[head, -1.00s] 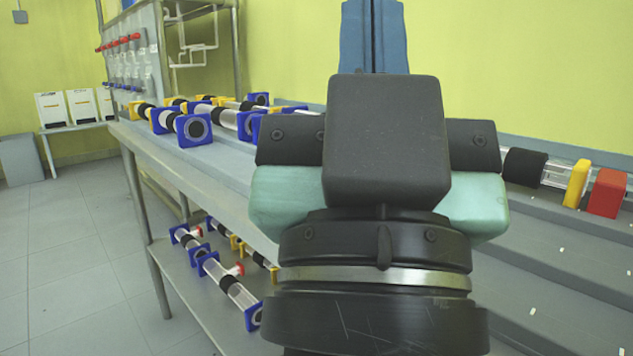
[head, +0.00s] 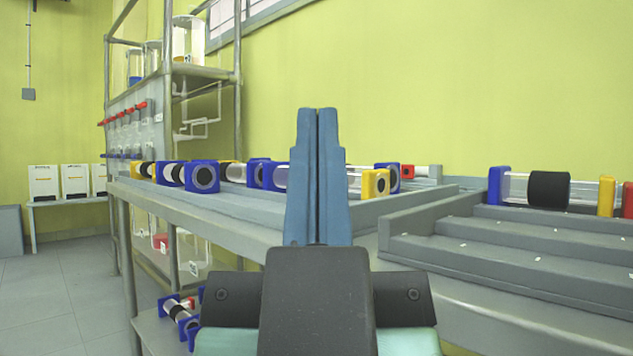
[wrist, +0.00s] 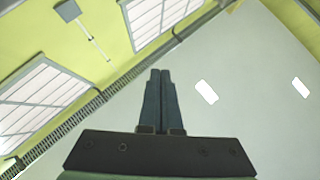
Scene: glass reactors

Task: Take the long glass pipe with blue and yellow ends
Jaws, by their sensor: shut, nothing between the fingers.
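A clear glass pipe (head: 522,187) with a blue end, a black middle band and a yellow end lies on the stepped grey rack at the right. Another clear pipe (head: 281,178) with a blue end lies on the bench behind my fingers. A yellow end (head: 375,183) shows on their other side; my fingers hide what lies between, so I cannot tell if they are one pipe. My gripper (head: 317,112) points up in front of the bench, its blue fingers pressed together and empty, apart from all pipes. The wrist view shows the shut fingers (wrist: 160,73) against ceiling and windows.
Several shorter blue-ended and yellow-ended pipes (head: 189,176) crowd the bench's left part. A red block (head: 628,200) sits beside the right pipe's yellow end. More pipes (head: 180,311) lie on the lower shelf. A metal frame (head: 238,90) with glass vessels stands behind. The floor at left is clear.

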